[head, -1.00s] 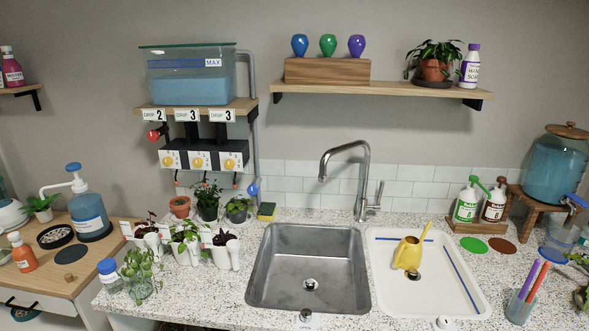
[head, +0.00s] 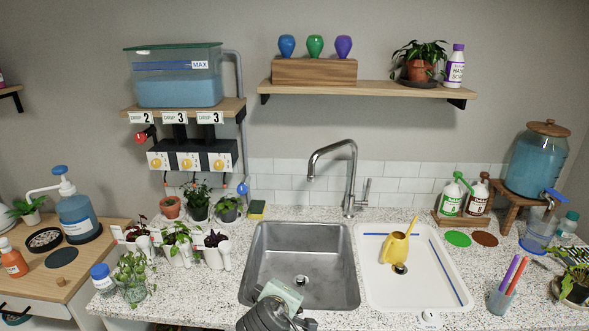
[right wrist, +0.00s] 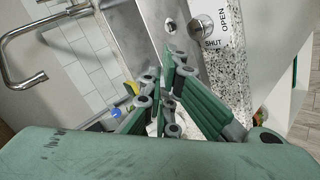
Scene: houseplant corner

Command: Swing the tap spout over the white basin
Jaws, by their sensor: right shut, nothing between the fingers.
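The steel tap (head: 351,185) stands behind the basins, its curved spout (head: 312,172) pointing left, over the back of the steel basin (head: 262,245). Its lever (head: 366,190) is on the right. The white basin (head: 400,292) is to the right of the steel one. My right gripper (head: 284,292) is low over the front edge of the steel basin, well below and in front of the tap. In the right wrist view its green-padded fingers (right wrist: 168,75) are shut and empty, and the tap (right wrist: 24,82) shows at left, apart from them. My left gripper is out of view.
Potted plants (head: 180,245) and a sponge (head: 257,209) are left of the sink. Green and brown bottles (head: 465,197) stand right of the tap. A knob marked OPEN and SHUT (right wrist: 203,27) is near my right gripper.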

